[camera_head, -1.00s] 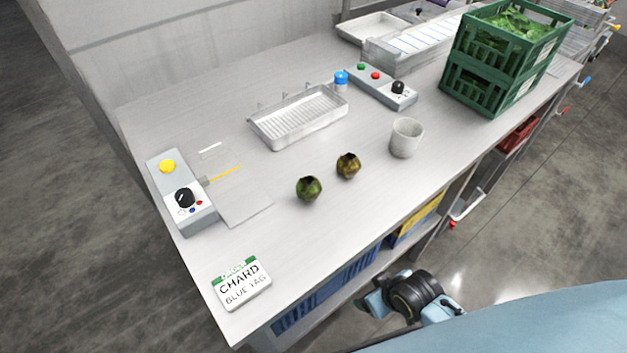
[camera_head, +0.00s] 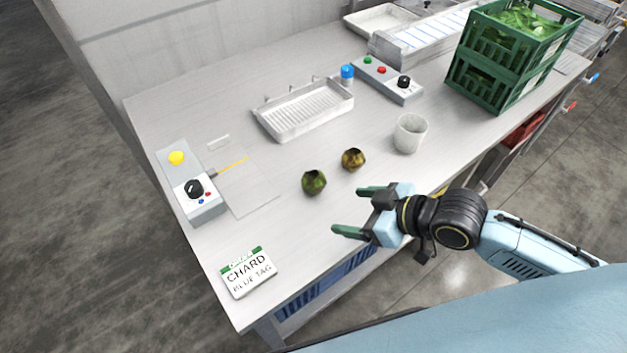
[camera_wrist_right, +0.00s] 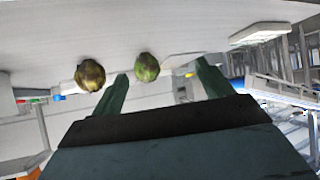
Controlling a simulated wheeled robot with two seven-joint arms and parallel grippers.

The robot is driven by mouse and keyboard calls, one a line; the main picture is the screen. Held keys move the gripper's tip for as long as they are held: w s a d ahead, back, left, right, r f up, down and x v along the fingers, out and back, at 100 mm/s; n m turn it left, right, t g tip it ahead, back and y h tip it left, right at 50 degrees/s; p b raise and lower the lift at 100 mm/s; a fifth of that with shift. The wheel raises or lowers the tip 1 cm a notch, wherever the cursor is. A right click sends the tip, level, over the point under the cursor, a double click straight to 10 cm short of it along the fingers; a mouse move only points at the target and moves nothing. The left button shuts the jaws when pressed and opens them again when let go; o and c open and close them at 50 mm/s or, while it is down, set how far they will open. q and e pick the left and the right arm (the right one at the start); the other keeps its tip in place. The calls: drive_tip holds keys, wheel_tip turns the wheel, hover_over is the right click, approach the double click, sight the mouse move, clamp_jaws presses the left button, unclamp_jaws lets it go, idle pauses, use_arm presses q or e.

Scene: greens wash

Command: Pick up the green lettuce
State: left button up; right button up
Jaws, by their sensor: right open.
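The green lettuce (camera_head: 314,182) is a small round green head on the grey table. A browner, olive head (camera_head: 353,159) sits a little behind it to the right. My right gripper (camera_head: 348,211) is open and empty at the table's front edge, in front of and to the right of the green lettuce, apart from it. In the right wrist view the green lettuce (camera_wrist_right: 147,67) shows between the two fingers, beyond their tips, and the browner head (camera_wrist_right: 90,75) is left of the left finger. My left gripper is not in view.
A white cup (camera_head: 410,134) stands right of the heads. Behind are a ribbed metal tray (camera_head: 303,112) and a button box (camera_head: 387,80). Green crates (camera_head: 508,60) stand at the right.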

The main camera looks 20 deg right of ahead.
sight(323, 181)
drive_tip(key=shift+t+y, duration=0.4)
drive_tip(key=shift+y, duration=0.3)
drive_tip(key=w+d+r, duration=0.2)
drive_tip(key=w+d, duration=0.1)
drive_tip(key=shift+d+r, duration=0.1)
drive_tip(key=shift+r, duration=0.05)
drive_tip(key=shift+w, duration=0.2)
drive_tip(key=b+x, duration=0.1)
drive_tip(key=x, duration=0.6)
drive_tip(key=shift+w, duration=0.2)
drive_tip(key=shift+s+a+r+x, duration=0.1)
drive_tip(key=shift+a+x, duration=0.05)
drive_tip(key=shift+x, duration=0.8)
drive_tip(key=shift+s+a+r+x, duration=0.1)
drive_tip(key=shift+x, duration=0.9)
drive_tip(key=shift+a+x, duration=0.15)
drive_tip(key=shift+x, duration=0.8)
drive_tip(key=shift+c, duration=0.3)
drive_tip(key=c, duration=1)
drive_tip(key=shift+r, duration=0.1)
drive_tip(key=shift+c, duration=0.2)
